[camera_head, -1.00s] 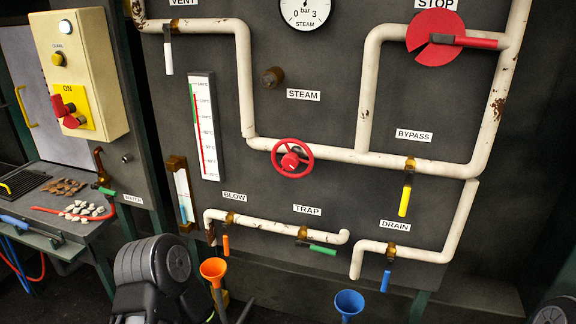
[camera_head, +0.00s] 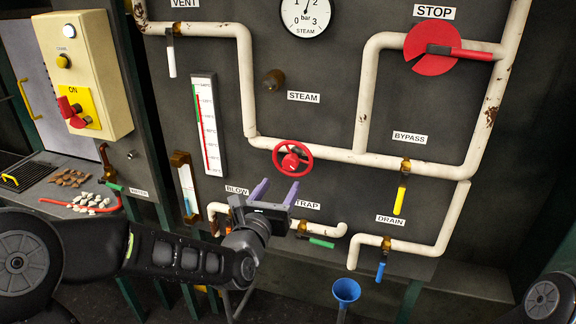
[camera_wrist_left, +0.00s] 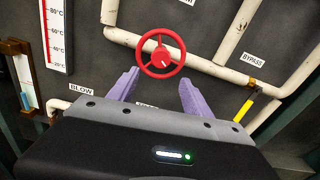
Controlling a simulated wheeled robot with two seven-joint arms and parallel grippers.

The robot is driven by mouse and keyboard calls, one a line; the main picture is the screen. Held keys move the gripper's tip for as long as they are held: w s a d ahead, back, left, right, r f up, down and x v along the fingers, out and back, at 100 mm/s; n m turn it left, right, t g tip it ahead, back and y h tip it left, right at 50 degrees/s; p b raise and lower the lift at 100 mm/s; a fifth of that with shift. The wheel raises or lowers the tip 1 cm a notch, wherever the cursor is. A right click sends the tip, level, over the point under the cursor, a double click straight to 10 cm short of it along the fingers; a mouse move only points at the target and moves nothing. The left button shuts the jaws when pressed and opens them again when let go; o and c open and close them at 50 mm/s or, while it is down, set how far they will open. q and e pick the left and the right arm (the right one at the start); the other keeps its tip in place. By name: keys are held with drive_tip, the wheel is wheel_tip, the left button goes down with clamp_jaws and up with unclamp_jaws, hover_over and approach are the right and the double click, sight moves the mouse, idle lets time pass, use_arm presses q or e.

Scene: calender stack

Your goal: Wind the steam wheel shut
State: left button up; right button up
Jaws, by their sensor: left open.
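The red steam wheel (camera_head: 292,158) sits on the white pipe in the middle of the dark panel, below the STEAM label (camera_head: 304,97). It also shows in the left wrist view (camera_wrist_left: 160,52), beyond and between the fingertips. My left gripper (camera_head: 276,190) is open and empty, just below the wheel in the head view, its two purple fingers pointing up toward it. In the left wrist view the fingers (camera_wrist_left: 158,88) are spread and apart from the wheel. My right gripper is not in view.
White pipes cross the panel. The yellow bypass lever (camera_head: 400,200) is right of the wheel; the green trap lever (camera_head: 321,242) and blue drain lever (camera_head: 380,271) are below. A blue funnel (camera_head: 346,291) stands low in front. A yellow control box (camera_head: 83,75) is at left.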

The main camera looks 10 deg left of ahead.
sight(289, 165)
use_arm(q)
drive_tip(key=shift+a+r+n, duration=0.1)
drive_tip(key=shift+r+n, duration=0.4)
drive_tip(key=shift+r, duration=0.15)
drive_tip(key=shift+w, duration=0.1)
drive_tip(key=w+p, duration=0.1)
drive_tip(key=w, duration=0.3)
drive_tip(key=w+p, duration=0.1)
drive_tip(key=w, duration=0.2)
drive_tip(key=shift+d+p, duration=0.25)
drive_tip(key=shift+p, duration=0.1)
drive_tip(key=shift+w+f, duration=0.1)
drive_tip(key=shift+w, duration=0.25)
drive_tip(key=shift+c, duration=0.2)
clamp_jaws()
